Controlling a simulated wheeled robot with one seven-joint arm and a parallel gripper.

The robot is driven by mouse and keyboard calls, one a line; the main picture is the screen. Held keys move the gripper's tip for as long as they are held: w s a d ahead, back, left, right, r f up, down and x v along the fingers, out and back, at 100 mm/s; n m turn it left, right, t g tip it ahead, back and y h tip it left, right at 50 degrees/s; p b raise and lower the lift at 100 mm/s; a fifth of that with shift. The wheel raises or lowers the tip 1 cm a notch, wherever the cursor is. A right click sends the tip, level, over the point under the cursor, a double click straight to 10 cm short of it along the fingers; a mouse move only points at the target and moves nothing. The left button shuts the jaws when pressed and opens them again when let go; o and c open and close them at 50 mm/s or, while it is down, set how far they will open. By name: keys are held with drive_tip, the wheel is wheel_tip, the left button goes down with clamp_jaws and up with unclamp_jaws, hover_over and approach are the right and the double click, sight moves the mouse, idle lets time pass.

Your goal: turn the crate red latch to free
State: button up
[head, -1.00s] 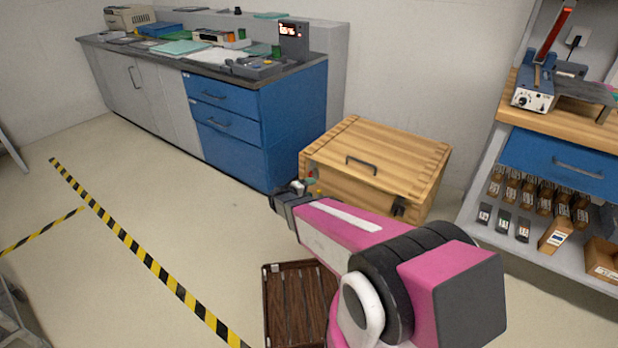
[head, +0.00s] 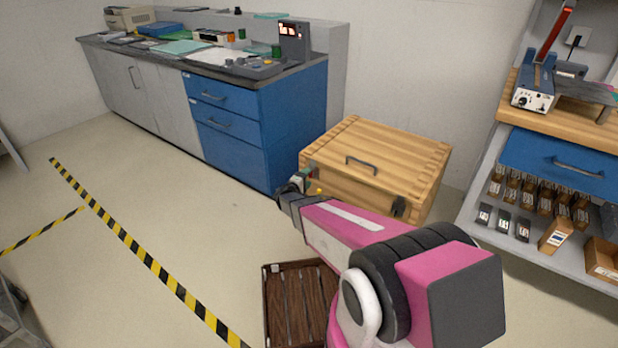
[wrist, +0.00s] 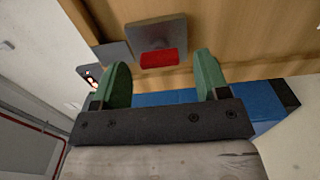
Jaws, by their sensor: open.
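The wooden crate (head: 410,158) with a dark handle on its lid stands on the floor against the wall. In the wrist view its wooden face (wrist: 235,30) carries a grey plate with the red latch (wrist: 160,59) at the plate's lower edge. My gripper (wrist: 162,63) is open, its two green fingers on either side of the red latch in the picture. I cannot tell whether they touch it. In the head view my gripper (head: 297,184) is at the crate's left front corner, and the red latch cannot be made out.
A brown slatted crate (head: 268,310) lies on the floor below my arm. A blue drawer cabinet (head: 265,130) stands behind left, and a workbench with shelves of small boxes (head: 560,236) stands right. The floor at left, with striped tape, is clear.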

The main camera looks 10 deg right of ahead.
drive_tip(key=shift+x, duration=0.95)
drive_tip(key=c, duration=0.9)
